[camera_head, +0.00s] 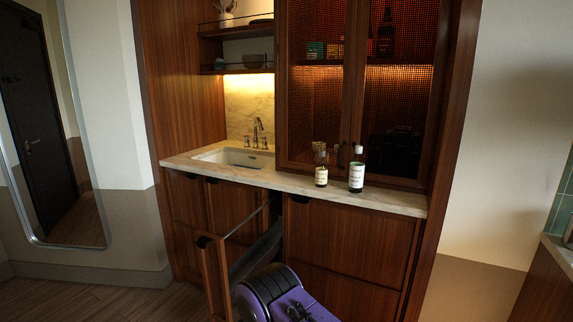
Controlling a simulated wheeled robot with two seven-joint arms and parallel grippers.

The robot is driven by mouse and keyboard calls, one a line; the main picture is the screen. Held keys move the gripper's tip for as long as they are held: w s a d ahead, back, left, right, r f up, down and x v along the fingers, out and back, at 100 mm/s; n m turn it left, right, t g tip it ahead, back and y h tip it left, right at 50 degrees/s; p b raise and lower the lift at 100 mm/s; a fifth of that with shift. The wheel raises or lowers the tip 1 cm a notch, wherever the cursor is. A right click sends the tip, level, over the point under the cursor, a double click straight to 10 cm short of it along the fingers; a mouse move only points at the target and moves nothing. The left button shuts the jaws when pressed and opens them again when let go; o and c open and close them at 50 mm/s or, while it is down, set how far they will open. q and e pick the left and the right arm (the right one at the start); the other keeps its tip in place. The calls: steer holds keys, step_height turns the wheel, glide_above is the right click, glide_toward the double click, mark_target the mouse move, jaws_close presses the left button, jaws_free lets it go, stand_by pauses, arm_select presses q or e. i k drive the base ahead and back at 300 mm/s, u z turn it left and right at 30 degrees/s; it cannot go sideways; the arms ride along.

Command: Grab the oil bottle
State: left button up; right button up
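Two bottles stand upright on the pale stone counter (400,199), in front of the glass-fronted cabinet. The taller one is a dark bottle (357,172) with a white label and a pale cap. To its left is a shorter amber bottle (321,174) with a white label and a wider-looking top. The labels are too small to read, so I cannot tell which is the oil bottle. A purple and black part, likely mine, is at the bottom centre, below and in front of the counter.
A lower cabinet front (214,278) stands open below the counter, close to the purple part. A sink (240,158) with a tap (257,131) is left of the bottles. The upper cabinet (322,110) rises close behind them. The counter's right end is clear.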

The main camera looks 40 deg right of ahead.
mark_target(321, 177)
steer(key=i, duration=1.05)
steer(key=z, duration=2.2)
